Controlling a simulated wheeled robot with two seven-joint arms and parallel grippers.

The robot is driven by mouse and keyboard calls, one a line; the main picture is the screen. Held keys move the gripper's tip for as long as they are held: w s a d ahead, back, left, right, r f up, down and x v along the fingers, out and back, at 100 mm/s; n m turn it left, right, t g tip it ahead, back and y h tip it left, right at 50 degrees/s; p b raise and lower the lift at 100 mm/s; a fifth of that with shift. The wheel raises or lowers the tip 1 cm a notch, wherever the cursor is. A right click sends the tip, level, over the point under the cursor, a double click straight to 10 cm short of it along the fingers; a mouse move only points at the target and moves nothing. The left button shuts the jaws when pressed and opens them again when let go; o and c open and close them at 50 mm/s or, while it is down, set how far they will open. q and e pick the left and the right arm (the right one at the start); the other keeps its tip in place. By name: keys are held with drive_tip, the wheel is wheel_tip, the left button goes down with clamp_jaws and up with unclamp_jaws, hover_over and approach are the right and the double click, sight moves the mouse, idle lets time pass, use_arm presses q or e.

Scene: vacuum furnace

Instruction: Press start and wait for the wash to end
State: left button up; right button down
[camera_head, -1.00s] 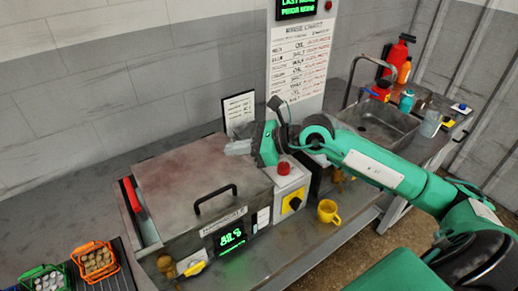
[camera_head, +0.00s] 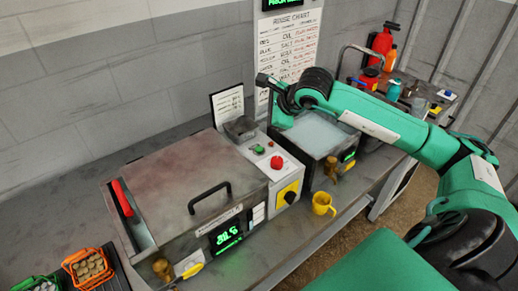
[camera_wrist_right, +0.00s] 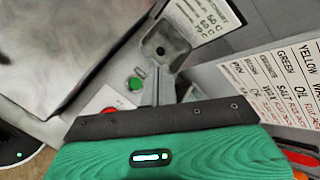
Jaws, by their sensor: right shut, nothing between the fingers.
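The washer (camera_head: 180,180) is a grey metal box with a black handle on its shut lid. Its display (camera_head: 226,236) glows with green digits. Beside it, a pale control panel (camera_head: 262,172) carries a green button (camera_head: 258,149), a red button (camera_head: 277,162) and a black knob on yellow. The green button also shows in the wrist view (camera_wrist_right: 135,83). My right gripper (camera_head: 268,120) hangs behind the panel, apart from the buttons. Its fingers are shut and empty, and hard to make out in the head view. My left gripper is out of view.
An open tank (camera_head: 315,132) with pale contents stands right of the panel. Orange (camera_head: 88,268) and green baskets of parts sit at lower left. A wall chart (camera_head: 288,50) and a small card (camera_head: 228,105) stand behind.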

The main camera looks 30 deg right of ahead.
drive_tip(key=b, duration=0.3)
hover_over(262, 150)
wheel_tip(262, 150, down, 7)
drive_tip(key=shift+s, duration=0.15)
drive_tip(key=shift+f+b, duration=0.65)
drive_tip(key=shift+b, duration=0.05)
idle(1.3)
drive_tip(key=shift+f+b, duration=0.35)
drive_tip(key=shift+b, duration=0.45)
drive_tip(key=shift+f+b, duration=0.4)
drive_tip(key=shift+b, duration=0.25)
idle(0.4)
drive_tip(key=shift+r, duration=0.8)
